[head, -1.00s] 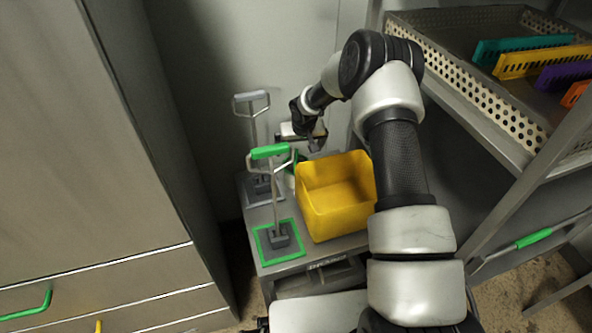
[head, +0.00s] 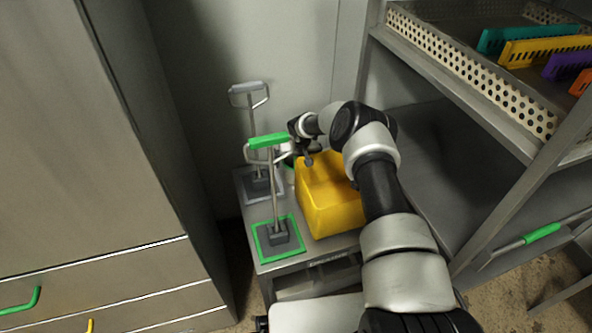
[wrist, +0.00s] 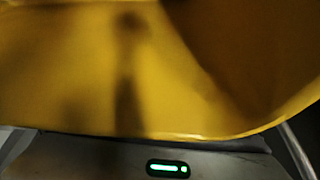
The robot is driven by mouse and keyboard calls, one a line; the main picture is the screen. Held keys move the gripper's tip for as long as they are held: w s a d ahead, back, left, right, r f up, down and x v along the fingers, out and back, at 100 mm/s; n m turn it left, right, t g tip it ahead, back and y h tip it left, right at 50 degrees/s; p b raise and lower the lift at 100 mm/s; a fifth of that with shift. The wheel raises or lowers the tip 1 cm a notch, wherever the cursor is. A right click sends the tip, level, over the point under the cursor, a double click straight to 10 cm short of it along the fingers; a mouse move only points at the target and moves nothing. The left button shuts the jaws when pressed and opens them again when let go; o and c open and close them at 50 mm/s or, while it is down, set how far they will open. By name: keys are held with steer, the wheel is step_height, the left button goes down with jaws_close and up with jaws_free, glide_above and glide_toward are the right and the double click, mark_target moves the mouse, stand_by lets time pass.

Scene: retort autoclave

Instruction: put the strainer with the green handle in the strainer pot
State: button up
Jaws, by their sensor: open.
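A green-handled tool (head: 269,141) stands upright on a thin post in a green-outlined square on the low grey cart. A second green handle (head: 542,233) is on a rod at the lower right rack. I cannot tell for sure which one is the strainer; no mesh shows. A yellow open-topped bin (head: 335,212) stands on the cart right of the upright tool; I cannot tell whether it is the strainer pot. Its yellow surface (wrist: 75,75) fills most of the wrist view. My gripper (head: 308,154) is open over the bin's back left side, its fingers small and dark.
A grey-handled tool (head: 247,88) stands behind the green one on the cart (head: 290,262). A tall cabinet (head: 85,120) is close on the left. At right, a perforated tray (head: 480,77) on the rack holds several coloured pieces. A wall closes the back.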

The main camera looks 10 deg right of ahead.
steer(key=shift+x, duration=1.1)
steer(key=shift+r, duration=0.1)
steer(key=c, duration=1.4)
